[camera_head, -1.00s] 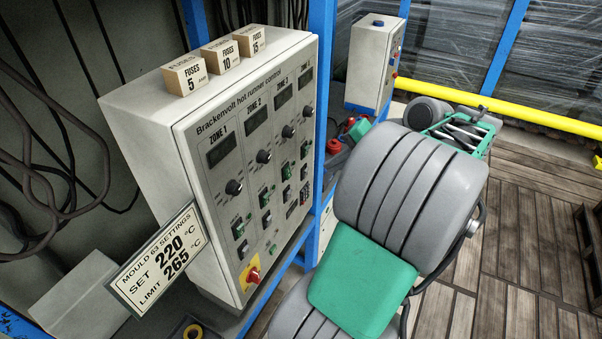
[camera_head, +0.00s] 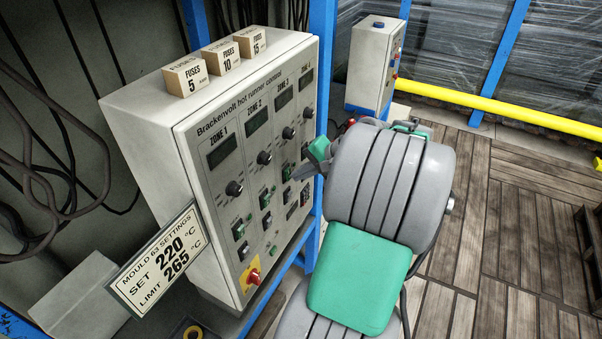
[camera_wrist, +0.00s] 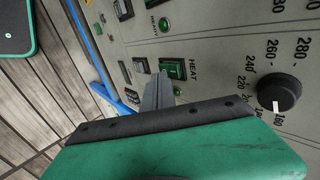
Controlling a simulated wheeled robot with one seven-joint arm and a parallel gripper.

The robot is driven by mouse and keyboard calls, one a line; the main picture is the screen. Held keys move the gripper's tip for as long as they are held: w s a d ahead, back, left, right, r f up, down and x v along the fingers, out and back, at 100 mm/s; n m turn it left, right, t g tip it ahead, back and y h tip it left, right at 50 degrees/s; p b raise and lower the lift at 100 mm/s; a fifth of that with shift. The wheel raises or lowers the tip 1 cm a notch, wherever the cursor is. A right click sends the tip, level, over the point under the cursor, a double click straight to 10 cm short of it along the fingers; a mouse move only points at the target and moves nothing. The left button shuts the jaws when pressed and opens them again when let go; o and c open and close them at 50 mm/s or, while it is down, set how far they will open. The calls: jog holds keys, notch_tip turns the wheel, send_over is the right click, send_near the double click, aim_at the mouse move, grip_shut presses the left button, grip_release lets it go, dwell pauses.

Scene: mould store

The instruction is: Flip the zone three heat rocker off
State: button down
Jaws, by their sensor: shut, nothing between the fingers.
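The grey hot runner control cabinet (camera_head: 150,130) has columns of displays, knobs and rockers for its zones. In the head view the zone three heat rocker (camera_head: 286,173) is a small green switch below the zone three knob (camera_head: 288,132). My gripper (camera_head: 299,172) is shut and empty, its tips just right of that rocker; contact cannot be told. The zone four rockers are mostly hidden by my gripper.
A black rocker (camera_wrist: 140,65) sits close beside the HEAT rocker. A red-and-yellow main switch (camera_head: 252,277) is at the cabinet's lower corner. A settings card (camera_head: 160,258) sticks out at left. Fuse boxes (camera_head: 223,55) stand on top. A blue post (camera_head: 322,60) rises right behind the cabinet.

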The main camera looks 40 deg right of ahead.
jog(key=shift+w+f+t, duration=0.15)
jog(key=shift+f+t, duration=0.05)
jog(key=shift+t, duration=0.1)
jog(key=shift+r, duration=0.1)
jog(key=shift+r+p, duration=0.75)
jog(key=shift+p, duration=0.25)
jog(key=f+p+v, duration=0.1)
jog(key=p+v, duration=0.1)
jog(key=v, duration=1.1)
jog(key=shift+s+d+r, duration=0.25)
jog(key=shift+s+d, duration=0.05)
jog(key=shift+s, duration=0.25)
